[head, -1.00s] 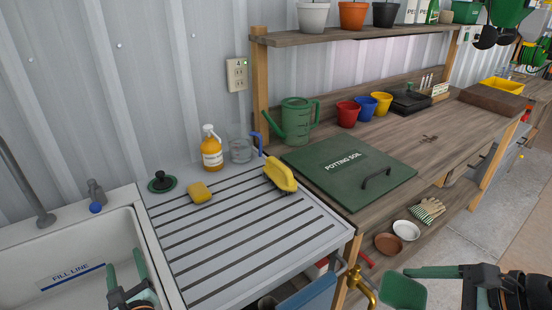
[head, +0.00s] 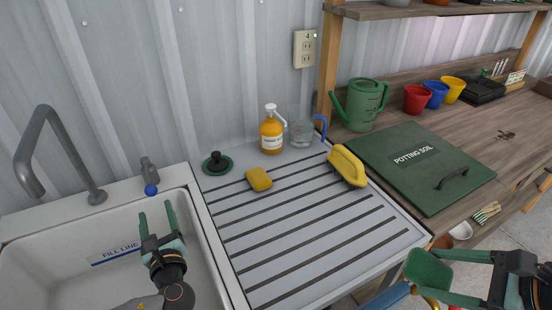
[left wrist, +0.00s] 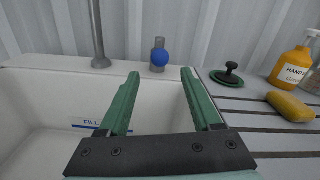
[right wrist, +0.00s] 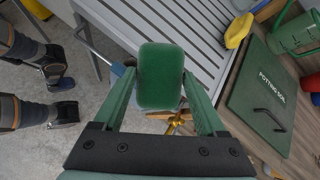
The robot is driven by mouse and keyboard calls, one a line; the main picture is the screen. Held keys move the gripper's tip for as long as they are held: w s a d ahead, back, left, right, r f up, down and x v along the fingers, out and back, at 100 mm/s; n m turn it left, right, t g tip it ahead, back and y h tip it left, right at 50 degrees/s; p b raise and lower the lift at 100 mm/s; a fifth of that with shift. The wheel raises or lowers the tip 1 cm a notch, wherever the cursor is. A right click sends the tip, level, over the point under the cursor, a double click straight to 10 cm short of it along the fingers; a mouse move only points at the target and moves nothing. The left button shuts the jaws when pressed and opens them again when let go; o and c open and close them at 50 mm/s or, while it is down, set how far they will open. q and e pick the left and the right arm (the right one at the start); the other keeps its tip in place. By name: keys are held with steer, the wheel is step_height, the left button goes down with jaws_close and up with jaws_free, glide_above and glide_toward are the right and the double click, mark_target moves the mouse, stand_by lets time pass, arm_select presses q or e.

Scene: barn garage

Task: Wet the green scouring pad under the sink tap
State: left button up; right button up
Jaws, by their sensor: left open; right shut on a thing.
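The green scouring pad (right wrist: 160,78) is gripped between the fingers of my right gripper (right wrist: 160,85). In the head view the pad (head: 428,268) is held at the lower right, in front of the bench edge and away from the sink. My left gripper (head: 158,230) is open and empty over the white sink (head: 105,275). The grey sink tap (head: 65,150) curves over the sink's left part. A small tap-like fitting with a blue knob (head: 151,189) stands on the back rim; the knob (left wrist: 162,58) lies beyond my left fingers in the left wrist view.
The drainboard (head: 300,235) holds a yellow sponge (head: 259,179), a yellow brush (head: 346,165), a green sink plug (head: 217,163), a soap bottle (head: 271,133) and a clear jug (head: 301,132). A potting soil lid (head: 440,180) lies right. A brass tap (right wrist: 176,122) is below the pad.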

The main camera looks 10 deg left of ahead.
mark_target(149, 183)
arm_select(q)
steer(key=x, duration=1.1)
steer(key=shift+w+a, duration=0.2)
steer(key=shift+w, duration=0.05)
jaws_close()
stand_by(1.0)
